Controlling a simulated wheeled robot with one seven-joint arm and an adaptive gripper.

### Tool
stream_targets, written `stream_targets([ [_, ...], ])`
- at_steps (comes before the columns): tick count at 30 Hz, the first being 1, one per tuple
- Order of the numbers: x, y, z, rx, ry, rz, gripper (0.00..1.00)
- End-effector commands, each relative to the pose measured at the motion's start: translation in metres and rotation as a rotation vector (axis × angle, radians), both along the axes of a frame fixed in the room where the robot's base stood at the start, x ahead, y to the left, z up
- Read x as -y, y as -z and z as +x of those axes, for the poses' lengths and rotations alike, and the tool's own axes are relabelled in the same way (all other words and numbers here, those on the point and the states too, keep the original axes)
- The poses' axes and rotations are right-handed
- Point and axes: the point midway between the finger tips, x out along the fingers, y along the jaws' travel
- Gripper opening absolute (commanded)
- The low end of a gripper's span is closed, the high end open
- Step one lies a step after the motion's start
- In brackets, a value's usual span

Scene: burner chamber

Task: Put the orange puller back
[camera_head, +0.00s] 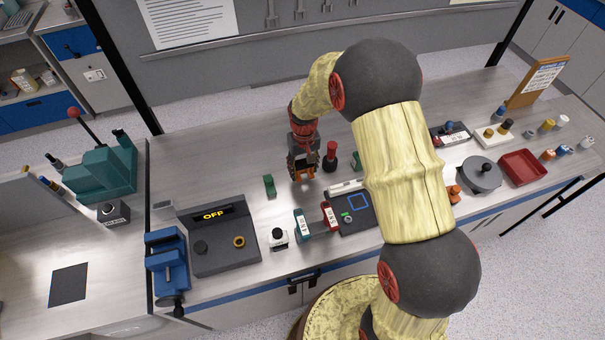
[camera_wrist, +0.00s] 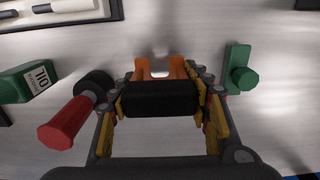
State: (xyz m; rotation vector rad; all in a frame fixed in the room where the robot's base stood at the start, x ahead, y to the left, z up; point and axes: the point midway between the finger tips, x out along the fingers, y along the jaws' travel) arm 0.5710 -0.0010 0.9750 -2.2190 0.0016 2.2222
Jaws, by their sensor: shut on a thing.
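My gripper (camera_head: 303,166) is above the back middle part of the bench, pointing down. In the wrist view my gripper (camera_wrist: 161,98) is shut on the orange puller, with the puller's black block between the fingers. The puller's orange forked end (camera_wrist: 176,68) points away from the wrist, toward the bench top. In the head view only a little of the orange puller (camera_head: 307,177) shows below the fingers. Whether it touches the bench is hard to tell.
A red-handled tool (camera_head: 330,152) with a black base stands close beside my gripper, with a green oil container (camera_wrist: 28,82) past it. A green knobbed block (camera_wrist: 240,77) is on the other side. A white-rod tray (camera_wrist: 60,12) lies nearby. Bare bench surrounds the green block.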

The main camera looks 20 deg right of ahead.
Motion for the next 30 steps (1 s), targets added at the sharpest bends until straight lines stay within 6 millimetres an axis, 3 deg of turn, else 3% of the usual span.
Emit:
stream_targets([
  [5,-0.001,0.007,0.007,0.001,0.000,0.000,0.00],
  [12,-0.001,0.038,0.008,-0.001,0.000,0.000,0.00],
  [24,-0.001,0.043,0.008,0.000,0.000,0.000,0.00],
  [25,-0.001,0.043,0.008,0.000,0.000,0.000,0.50],
  [30,-0.001,0.042,0.008,0.000,0.000,0.000,0.59],
])
